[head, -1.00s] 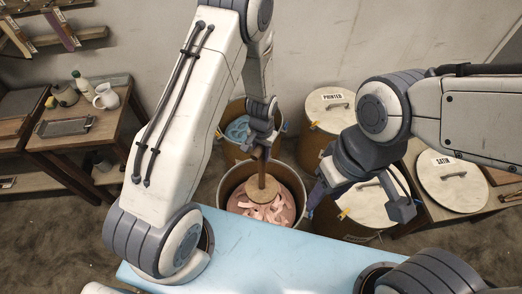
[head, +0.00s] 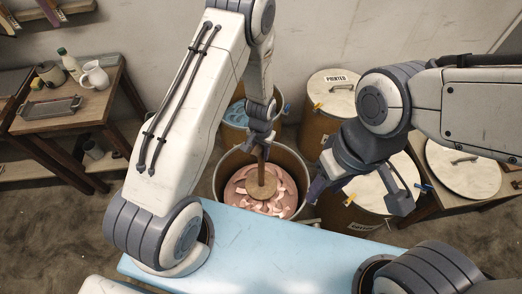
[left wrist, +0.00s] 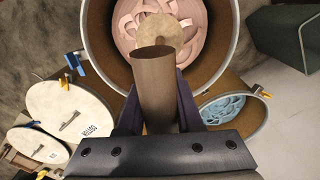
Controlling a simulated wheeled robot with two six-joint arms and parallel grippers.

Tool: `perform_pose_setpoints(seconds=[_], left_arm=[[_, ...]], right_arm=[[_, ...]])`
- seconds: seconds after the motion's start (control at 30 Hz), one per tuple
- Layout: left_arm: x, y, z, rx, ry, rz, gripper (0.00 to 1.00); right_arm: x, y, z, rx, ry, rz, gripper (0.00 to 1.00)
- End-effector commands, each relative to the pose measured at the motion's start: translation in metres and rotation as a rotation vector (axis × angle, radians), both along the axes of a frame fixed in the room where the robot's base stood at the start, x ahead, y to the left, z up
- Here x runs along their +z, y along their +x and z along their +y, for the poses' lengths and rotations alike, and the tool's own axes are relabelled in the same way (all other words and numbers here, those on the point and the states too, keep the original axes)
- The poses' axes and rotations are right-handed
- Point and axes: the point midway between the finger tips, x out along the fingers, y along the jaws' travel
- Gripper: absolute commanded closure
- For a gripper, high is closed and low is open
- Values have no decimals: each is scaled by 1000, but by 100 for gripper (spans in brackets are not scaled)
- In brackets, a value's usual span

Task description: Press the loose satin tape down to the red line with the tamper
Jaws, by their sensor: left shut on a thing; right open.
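My left gripper (head: 262,138) is shut on the wooden handle of the tamper (head: 261,186), which stands nearly upright with its round disc down inside an open brown bin (head: 222,168). In the left wrist view the gripper (left wrist: 160,108) holds the tamper handle (left wrist: 154,75), and the disc shows beyond it. Pink satin tape (head: 285,193) lies in loose loops around the disc, which appears to rest on it. The tape also shows in the wrist view (left wrist: 200,25). I cannot make out a red line. My right gripper (head: 318,190) is open and empty near the bin's right rim.
A bin of blue tape (head: 236,114) stands behind. Lidded bins (head: 330,88), (head: 378,190) stand to the right, close to my right arm. A pale blue table (head: 285,250) lies in front, mostly bare. A wooden side table (head: 100,105) with a jug and tray stands left.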

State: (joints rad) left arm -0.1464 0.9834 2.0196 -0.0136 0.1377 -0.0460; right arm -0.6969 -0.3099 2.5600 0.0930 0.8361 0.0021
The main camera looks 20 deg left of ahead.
Motion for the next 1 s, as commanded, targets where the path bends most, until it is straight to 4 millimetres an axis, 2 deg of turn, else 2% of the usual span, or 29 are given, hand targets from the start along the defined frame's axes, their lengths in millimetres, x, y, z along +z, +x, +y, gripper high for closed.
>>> perform_pose_setpoints(seconds=[0.03, 0.1, 0.43, 0.63, 1.0], left_arm=[[-11, 1, 0, 0, 0, -2, 100], [-20, 1, 0, 0, 0, -2, 100], [-55, 1, 0, 0, 0, -2, 100], [-64, 1, 0, 0, -1, -3, 100], [-65, 1, 0, 0, 0, -2, 100]], right_arm=[[-10, 0, 0, 0, 0, 0, 50], [-17, 0, 0, 1, 0, 0, 50], [-44, 0, 0, 2, 0, 0, 50], [-51, 0, 0, 3, 0, 0, 50], [-51, 0, 0, 3, 0, 0, 50]])
